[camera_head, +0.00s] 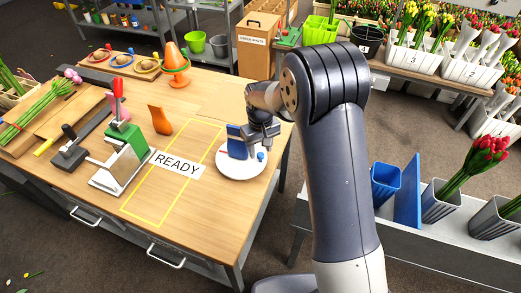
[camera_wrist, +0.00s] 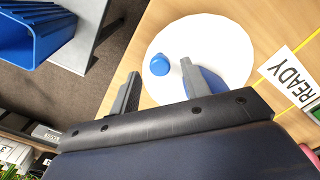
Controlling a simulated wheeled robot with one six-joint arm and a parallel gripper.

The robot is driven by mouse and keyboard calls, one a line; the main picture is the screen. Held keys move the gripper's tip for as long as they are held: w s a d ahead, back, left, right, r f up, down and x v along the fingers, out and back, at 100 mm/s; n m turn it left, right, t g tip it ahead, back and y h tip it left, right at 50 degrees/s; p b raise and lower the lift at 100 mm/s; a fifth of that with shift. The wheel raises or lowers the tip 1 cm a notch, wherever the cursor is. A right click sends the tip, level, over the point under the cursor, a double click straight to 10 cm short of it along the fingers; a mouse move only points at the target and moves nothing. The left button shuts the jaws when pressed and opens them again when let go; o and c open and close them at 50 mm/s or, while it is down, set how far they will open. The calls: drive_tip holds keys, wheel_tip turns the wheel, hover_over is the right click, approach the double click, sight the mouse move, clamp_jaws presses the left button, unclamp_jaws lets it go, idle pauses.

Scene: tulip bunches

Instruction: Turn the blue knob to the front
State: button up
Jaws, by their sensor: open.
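The blue knob (camera_head: 261,155) is a small round piece near the right edge of a white disc (camera_head: 243,171) on the wooden table. In the wrist view the knob (camera_wrist: 160,64) shows as a blue round cap on the white disc (camera_wrist: 232,52). A blue upright panel (camera_head: 237,146) stands on the same disc; part of it (camera_wrist: 209,82) shows behind one finger in the wrist view. My gripper (camera_head: 261,138) is open and empty above the disc, beside the panel. In the wrist view its fingers (camera_wrist: 160,88) are spread, with the knob beyond the gap; contact is not visible.
A READY sign (camera_head: 177,165) lies in a yellow outline left of the disc. An orange piece (camera_head: 160,120) and a green-and-white device (camera_head: 121,155) stand further left. Blue bins (camera_head: 385,183) stand on a bench at the right.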

drive_tip(key=shift+f, duration=0.85)
drive_tip(key=shift+c, duration=0.2)
clamp_jaws()
